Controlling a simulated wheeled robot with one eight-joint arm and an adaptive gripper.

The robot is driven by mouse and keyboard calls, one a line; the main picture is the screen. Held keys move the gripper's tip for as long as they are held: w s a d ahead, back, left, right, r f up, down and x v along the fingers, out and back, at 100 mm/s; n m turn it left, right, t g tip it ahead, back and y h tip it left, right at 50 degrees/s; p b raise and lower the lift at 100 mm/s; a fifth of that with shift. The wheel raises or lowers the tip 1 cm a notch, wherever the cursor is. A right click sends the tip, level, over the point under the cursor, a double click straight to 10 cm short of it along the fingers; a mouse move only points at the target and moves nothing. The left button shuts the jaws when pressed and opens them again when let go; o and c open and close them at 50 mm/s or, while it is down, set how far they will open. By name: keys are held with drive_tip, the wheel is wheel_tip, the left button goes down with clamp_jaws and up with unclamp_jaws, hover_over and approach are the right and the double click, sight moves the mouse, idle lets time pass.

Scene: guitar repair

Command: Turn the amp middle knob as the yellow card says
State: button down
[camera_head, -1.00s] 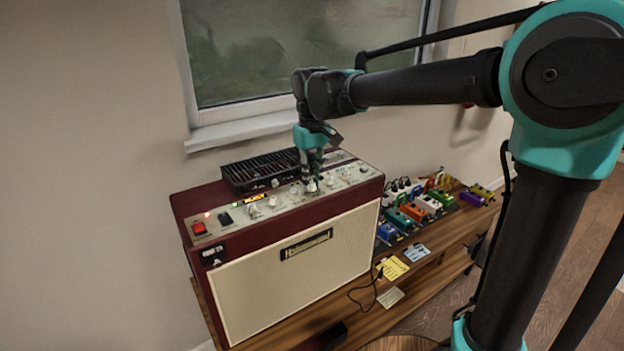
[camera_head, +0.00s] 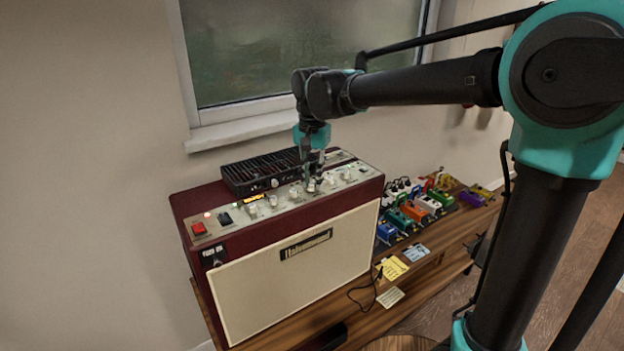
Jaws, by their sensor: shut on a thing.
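The amp (camera_head: 300,265) is dark red with a cream grille and stands on a wooden bench. A row of pale knobs runs along its top panel. My gripper (camera_head: 311,182) points down from above and is shut on a knob (camera_head: 312,187) near the middle of the row. The knob's pointer is too small to read. The yellow card (camera_head: 392,268) lies on the bench at the right of the amp; its writing is too small to read.
Other knobs stand close on both sides, such as one at the left (camera_head: 294,193) and one at the right (camera_head: 329,180). A black slatted box (camera_head: 262,170) sits behind on the amp. Several coloured pedals (camera_head: 413,212) and a blue card (camera_head: 416,252) lie right.

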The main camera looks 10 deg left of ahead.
sight(312, 184)
drive_tip(key=m, duration=0.4)
drive_tip(key=shift+m, duration=2.8)
drive_tip(key=c, duration=1.4)
unclamp_jaws()
drive_tip(key=shift+c, duration=0.2)
wheel_tip(312, 184, up, 12)
drive_tip(key=shift+s, duration=0.1)
